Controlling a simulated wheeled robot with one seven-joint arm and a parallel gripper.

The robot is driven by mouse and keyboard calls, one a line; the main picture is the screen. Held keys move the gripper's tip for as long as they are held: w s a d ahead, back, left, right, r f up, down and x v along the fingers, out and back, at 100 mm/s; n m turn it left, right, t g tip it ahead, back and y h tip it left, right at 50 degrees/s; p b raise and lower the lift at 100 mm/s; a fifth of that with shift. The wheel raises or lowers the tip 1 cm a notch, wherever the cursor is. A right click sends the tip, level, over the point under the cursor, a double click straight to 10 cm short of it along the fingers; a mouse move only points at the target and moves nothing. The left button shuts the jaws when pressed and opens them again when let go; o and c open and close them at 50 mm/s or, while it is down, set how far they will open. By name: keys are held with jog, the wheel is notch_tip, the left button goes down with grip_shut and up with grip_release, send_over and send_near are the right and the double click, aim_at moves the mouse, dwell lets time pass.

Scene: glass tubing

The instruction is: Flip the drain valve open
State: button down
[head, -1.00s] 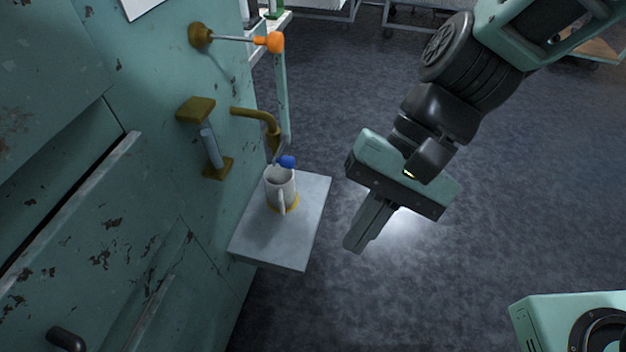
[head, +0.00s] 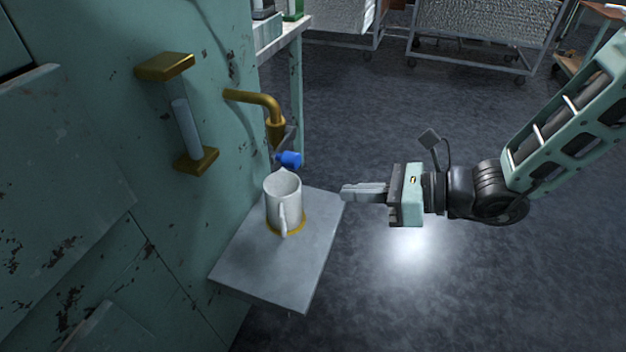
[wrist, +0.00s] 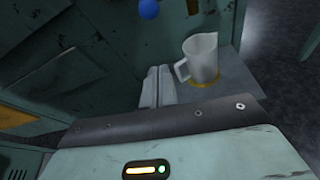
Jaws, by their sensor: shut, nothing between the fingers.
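The drain valve is a brass spout (head: 262,105) coming out of the green cabinet wall, with a grey lever ending in a blue knob (head: 289,159). The blue knob also shows at the top of the wrist view (wrist: 149,8). A white mug (head: 283,200) stands upright under the spout on a grey shelf (head: 260,262); it also shows in the wrist view (wrist: 201,58). My gripper (head: 345,192) is shut and empty, pointing left, to the right of the mug and lower right of the knob, touching neither. Its fingers show in the wrist view (wrist: 157,84).
A glass sight tube (head: 186,128) between brass brackets is fixed to the cabinet wall (head: 90,250) left of the spout. A bench (head: 285,40) and wheeled carts (head: 480,30) stand at the back. The floor right of the shelf is clear.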

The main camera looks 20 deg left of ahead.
jog(key=shift+a, duration=0.1)
jog(key=b+x, duration=0.3)
jog(key=x, duration=0.7)
jog(key=shift+w+r, duration=0.15)
jog(key=shift+r, duration=0.9)
jog(key=shift+w+r, duration=0.1)
jog(key=shift+r, duration=0.9)
